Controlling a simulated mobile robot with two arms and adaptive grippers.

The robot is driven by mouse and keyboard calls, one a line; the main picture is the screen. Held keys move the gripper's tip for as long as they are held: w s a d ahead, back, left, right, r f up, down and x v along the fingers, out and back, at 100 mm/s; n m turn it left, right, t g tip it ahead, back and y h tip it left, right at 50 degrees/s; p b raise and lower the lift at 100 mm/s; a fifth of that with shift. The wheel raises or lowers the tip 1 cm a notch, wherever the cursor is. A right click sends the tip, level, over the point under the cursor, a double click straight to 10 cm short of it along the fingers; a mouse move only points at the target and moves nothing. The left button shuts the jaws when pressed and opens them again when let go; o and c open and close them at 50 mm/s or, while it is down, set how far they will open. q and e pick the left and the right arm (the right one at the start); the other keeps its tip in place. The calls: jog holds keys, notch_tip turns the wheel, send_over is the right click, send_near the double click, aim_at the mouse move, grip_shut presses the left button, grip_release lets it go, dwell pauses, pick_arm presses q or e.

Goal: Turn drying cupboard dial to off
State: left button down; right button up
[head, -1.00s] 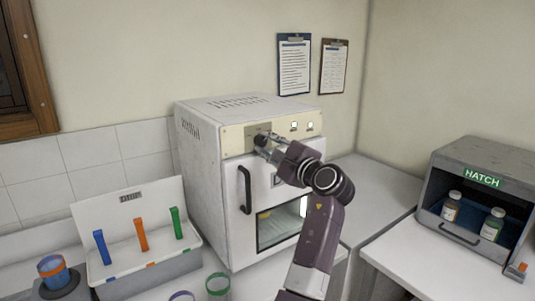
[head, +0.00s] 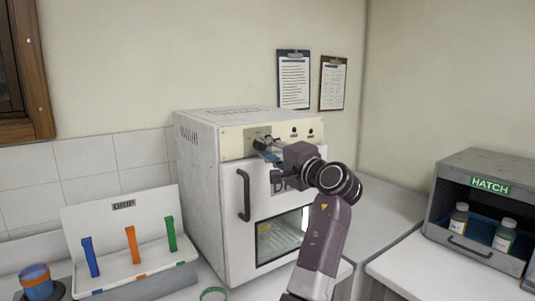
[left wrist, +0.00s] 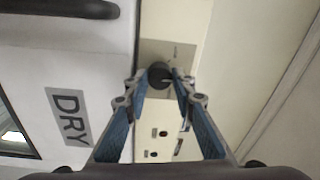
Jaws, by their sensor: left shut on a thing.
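The drying cupboard (head: 205,190) is a white box with a black door handle, a small window and a cream control panel. Its dial (left wrist: 159,72) is a dark round knob on a grey plate; in the head view it is mostly hidden by my gripper. My left gripper (left wrist: 160,79) is shut on the dial, one blue-padded finger on each side. In the head view the left gripper (head: 262,147) reaches the panel's left part from the right. Two small indicators (head: 302,132) on the panel look dark. The dial's setting is too small to read. My right gripper is not in view.
A white rack marked DRIP (head: 125,235) with blue, orange and green strips stands left of the cupboard. A grey hatch box (head: 480,160) with two bottles stands at the right. Two clipboards (head: 293,80) hang on the wall. The counter right of the cupboard (head: 385,205) is clear.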

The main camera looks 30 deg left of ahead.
pick_arm(q)
jog(key=shift+a+r, duration=0.1)
jog(key=shift+r, duration=0.3)
jog(key=c, duration=1.9)
grip_release()
jog(key=o, duration=0.3)
jog(key=shift+w+a+f, duration=0.1)
jog(key=shift+a+f, duration=0.15)
jog(key=shift+f, duration=0.05)
jog(key=shift+s+d+f, duration=0.1)
jog(key=shift+s+d, duration=0.1)
jog(key=shift+d, duration=0.4)
jog(key=v, duration=0.7)
jog(key=shift+a, duration=0.15)
